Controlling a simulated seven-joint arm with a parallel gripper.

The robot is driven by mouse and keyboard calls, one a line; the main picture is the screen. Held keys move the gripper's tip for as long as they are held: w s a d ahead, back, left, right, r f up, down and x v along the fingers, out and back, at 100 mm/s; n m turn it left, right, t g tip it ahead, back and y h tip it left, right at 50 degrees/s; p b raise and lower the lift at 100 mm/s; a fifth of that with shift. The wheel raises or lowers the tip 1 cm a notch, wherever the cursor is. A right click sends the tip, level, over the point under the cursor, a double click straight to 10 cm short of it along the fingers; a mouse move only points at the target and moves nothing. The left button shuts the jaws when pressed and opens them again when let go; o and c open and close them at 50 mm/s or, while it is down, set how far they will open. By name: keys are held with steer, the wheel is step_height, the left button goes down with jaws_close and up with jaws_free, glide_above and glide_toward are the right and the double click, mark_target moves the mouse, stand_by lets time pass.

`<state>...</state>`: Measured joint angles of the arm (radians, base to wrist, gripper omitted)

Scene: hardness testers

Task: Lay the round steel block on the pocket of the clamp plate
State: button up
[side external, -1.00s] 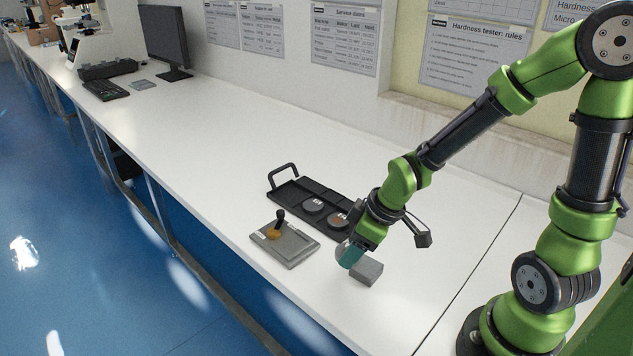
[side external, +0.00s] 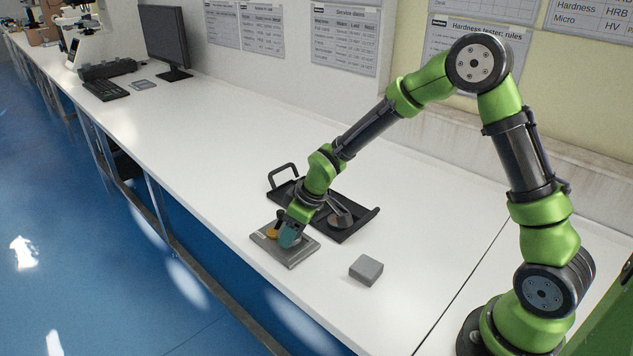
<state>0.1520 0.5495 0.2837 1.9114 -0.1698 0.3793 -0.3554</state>
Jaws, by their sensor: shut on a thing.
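The clamp plate (side external: 291,259) is a grey square plate lying near the front edge of the bench, with an orange-brown part (side external: 271,233) on its left side. My gripper (side external: 289,240), with teal fingers, is low over the middle of the plate and shut on the round steel block. The block is almost wholly hidden behind the fingers here, and so is the pocket. I cannot tell whether the block touches the plate.
A black tray (side external: 362,229) with a handle lies just behind the plate, partly covered by my arm. A grey rectangular block (side external: 366,270) stands to the right on the white bench. The bench between them and along the left is clear. A monitor (side external: 164,40) and keyboard (side external: 105,90) stand far left.

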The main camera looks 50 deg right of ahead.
steer(key=shift+f, duration=0.65)
steer(key=shift+f, duration=0.4)
steer(key=o, duration=1.3)
steer(key=shift+s+f, duration=0.1)
steer(key=shift+s, duration=0.05)
steer(key=shift+c, duration=0.2)
steer(key=v, duration=1.3)
steer(key=s+r+m+t, duration=0.1)
steer(key=s+r+m, duration=0.3)
steer(key=s, duration=0.5)
steer(key=s+d+r+m+t, duration=0.1)
steer(key=s+r+m+t, duration=0.1)
steer(key=s+r+m, duration=0.2)
steer(key=s+r, duration=0.3)
steer(key=s, duration=0.3)
steer(key=shift+m, duration=0.3)
steer(key=shift+w+r, duration=0.1)
steer(key=shift+r, duration=0.05)
